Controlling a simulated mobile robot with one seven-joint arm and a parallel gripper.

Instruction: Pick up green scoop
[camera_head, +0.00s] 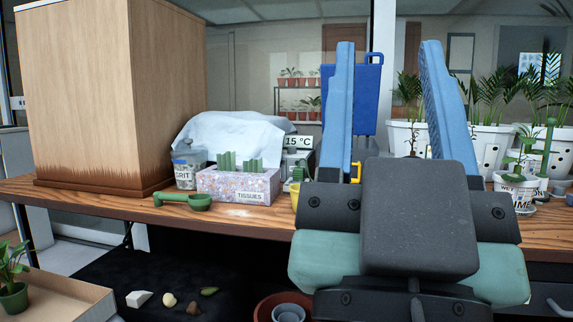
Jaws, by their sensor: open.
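The green scoop (201,202) lies on the wooden bench top (105,201), near its front edge, left of the picture's middle. Its handle points left and its round bowl is at the right end. My gripper (388,62) is large in the right half of the view, its two blue fingers pointing up and spread wide apart. It is to the right of the scoop, and nothing shows held between the fingers. My gripper hides part of the bench behind it.
A tissue box (238,186) stands just right of and behind the scoop. A grit tub (185,172) and a large wooden box (85,90) stand behind and left. Potted palms (489,137) fill the right. Bare bench lies left of the scoop.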

